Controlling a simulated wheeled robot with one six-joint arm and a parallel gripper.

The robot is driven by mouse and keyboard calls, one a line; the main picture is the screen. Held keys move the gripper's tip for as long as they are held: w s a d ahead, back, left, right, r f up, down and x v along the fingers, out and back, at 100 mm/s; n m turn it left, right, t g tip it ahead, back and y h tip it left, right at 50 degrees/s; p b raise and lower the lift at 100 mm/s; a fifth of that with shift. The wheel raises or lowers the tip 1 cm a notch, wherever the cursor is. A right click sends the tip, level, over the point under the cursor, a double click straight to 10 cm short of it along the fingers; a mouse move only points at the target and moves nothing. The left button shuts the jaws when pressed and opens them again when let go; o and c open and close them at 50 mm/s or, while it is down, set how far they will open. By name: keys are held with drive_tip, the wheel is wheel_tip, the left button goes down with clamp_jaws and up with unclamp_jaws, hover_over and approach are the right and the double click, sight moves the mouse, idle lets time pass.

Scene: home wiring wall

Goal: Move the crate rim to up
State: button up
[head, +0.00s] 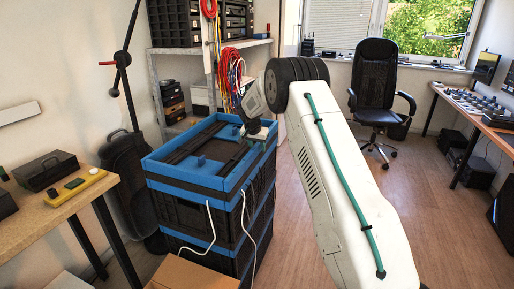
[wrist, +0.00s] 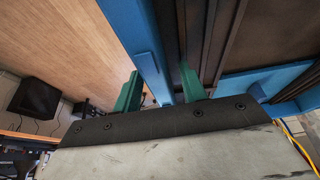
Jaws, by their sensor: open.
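The crate is the top one of a stack of black crates with blue edges. Its blue rim (head: 196,184) faces up in the head view, around a dark recessed top. My gripper (head: 257,133) is at the right-hand side of this rim, pointing down. In the wrist view the blue rim (wrist: 148,52) runs between the two green fingers of my gripper (wrist: 160,90), one on each side. The fingers are open, and I cannot tell whether either touches the rim.
White cables (head: 210,222) hang down the crates' front. A wooden table (head: 84,195) with a yellow tool stands at the left. A metal shelf (head: 187,49) with colored cables is behind. An office chair (head: 378,80) stands at the back; the floor between is clear.

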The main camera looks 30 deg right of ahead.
drive_tip(key=shift+d+f, duration=0.1)
drive_tip(key=shift+f, duration=0.05)
clamp_jaws()
wheel_tip(320, 180, up, 19)
drive_tip(key=shift+f, duration=0.2)
drive_tip(key=shift+w, duration=0.1)
idle(0.3)
unclamp_jaws()
drive_tip(key=shift+r, duration=0.15)
drive_tip(key=v, duration=0.7)
drive_tip(key=shift+r, duration=0.2)
drive_tip(key=shift+s, duration=0.2)
